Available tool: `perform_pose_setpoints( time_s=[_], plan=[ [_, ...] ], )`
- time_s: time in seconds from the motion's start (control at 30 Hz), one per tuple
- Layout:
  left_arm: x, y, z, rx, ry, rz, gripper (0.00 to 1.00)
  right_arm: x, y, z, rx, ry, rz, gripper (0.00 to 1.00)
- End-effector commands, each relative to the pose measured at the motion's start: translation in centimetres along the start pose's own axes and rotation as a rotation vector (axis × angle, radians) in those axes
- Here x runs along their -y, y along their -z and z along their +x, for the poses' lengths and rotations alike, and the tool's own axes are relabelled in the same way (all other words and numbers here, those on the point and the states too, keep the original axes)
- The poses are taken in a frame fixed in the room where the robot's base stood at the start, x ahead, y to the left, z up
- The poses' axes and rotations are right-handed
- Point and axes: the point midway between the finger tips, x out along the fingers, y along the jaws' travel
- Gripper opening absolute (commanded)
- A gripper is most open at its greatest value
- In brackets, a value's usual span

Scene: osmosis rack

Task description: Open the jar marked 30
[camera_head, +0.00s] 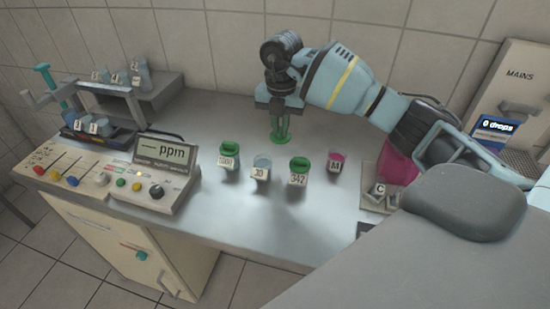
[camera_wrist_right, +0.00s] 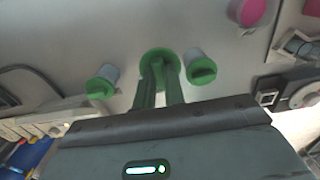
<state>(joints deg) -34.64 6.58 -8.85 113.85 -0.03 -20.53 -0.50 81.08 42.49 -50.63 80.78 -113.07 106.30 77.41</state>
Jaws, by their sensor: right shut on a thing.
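The jar marked 30 (camera_head: 262,166) stands upright on the steel bench between two green-lidded jars. Its top shows pale blue glass with no green lid on it. My right gripper (camera_head: 280,134) is above the bench, behind and slightly right of this jar, apart from it. Its green fingers are shut on a green lid (camera_wrist_right: 160,54), seen best in the right wrist view. The jar marked 30 cannot be made out in the right wrist view. My left gripper is not in view.
The green-lidded jars marked 1000 (camera_head: 229,150) and 347 (camera_head: 298,169) flank it closely. A small pink jar (camera_head: 336,160) stands to the right. The ppm meter (camera_head: 150,182) is on the left. Bare bench lies behind the jars, left of my gripper.

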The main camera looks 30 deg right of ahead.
Motion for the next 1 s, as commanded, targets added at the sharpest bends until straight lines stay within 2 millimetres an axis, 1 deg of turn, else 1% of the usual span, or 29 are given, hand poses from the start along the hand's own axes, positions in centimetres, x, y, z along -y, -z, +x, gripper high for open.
perform_pose_setpoints(
  time_s=[0.2,0.27,0.4,0.53,0.63,0.87,1.0],
  plan=[
    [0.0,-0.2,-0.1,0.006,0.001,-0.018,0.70,0.2,-0.1,0.3,-0.001,0.002,0.010,0.00],
    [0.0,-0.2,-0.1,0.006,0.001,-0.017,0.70,0.2,-0.1,1.0,-0.002,0.003,0.009,0.00],
    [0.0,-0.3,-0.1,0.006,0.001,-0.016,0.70,0.2,0.0,3.5,-0.004,0.005,0.007,0.00],
    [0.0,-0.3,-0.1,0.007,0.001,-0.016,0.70,0.2,0.0,5.4,-0.003,0.004,0.007,0.00],
    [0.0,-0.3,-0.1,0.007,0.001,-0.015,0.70,0.1,0.0,6.2,-0.002,0.002,0.007,0.00],
    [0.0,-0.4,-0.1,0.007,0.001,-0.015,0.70,0.2,0.0,6.6,-0.001,0.002,0.007,0.00],
    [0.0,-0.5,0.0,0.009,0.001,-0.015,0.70,0.2,0.0,8.1,-0.001,0.003,0.007,0.00]
  ],
)
